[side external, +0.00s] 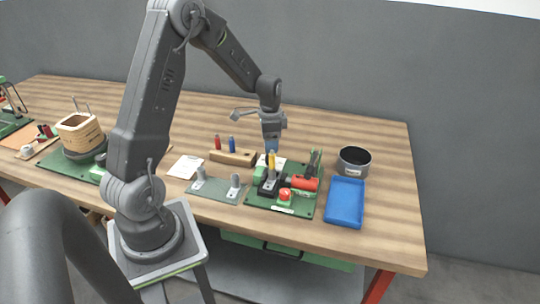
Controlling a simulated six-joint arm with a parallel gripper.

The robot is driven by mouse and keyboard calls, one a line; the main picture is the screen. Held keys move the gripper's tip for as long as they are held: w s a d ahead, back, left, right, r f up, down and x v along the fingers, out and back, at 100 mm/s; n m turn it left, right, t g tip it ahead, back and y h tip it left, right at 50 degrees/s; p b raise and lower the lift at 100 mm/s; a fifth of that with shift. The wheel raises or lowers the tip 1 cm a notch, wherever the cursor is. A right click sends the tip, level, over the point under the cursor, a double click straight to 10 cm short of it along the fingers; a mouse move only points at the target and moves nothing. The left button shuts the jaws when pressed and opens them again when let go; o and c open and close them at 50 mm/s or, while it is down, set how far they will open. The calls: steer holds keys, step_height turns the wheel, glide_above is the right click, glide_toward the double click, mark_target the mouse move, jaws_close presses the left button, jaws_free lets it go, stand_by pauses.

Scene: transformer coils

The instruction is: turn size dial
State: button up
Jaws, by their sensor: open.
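A green work board (309,209) lies on the table right of the middle. It carries a red cylinder (305,184), a red round knob (284,194) on a pale base, a dark block (268,187) and a yellow-handled part (271,162). Which of these is the size dial I cannot tell at this scale. My gripper (271,150) is over the back left of the board, pointing down, just above or at the yellow part. Its fingers are small here and partly merge with that part; whether they touch it I cannot tell.
A blue tray (345,202) and a dark round bowl (354,161) stand right of the board. A wooden holder (232,157) with red and blue tools is behind left. A grey-green plate (215,191) with two posts lies left. A wooden coil form (80,132) stands far left.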

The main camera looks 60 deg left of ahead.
steer(key=shift+f, duration=2.75)
steer(key=shift+c, duration=0.3)
steer(key=c, duration=0.9)
steer(key=shift+o, duration=0.2)
steer(key=shift+n, duration=0.5)
steer(key=n, duration=0.4)
steer(key=shift+n, duration=0.4)
steer(key=n, duration=0.4)
steer(key=shift+n, duration=0.3)
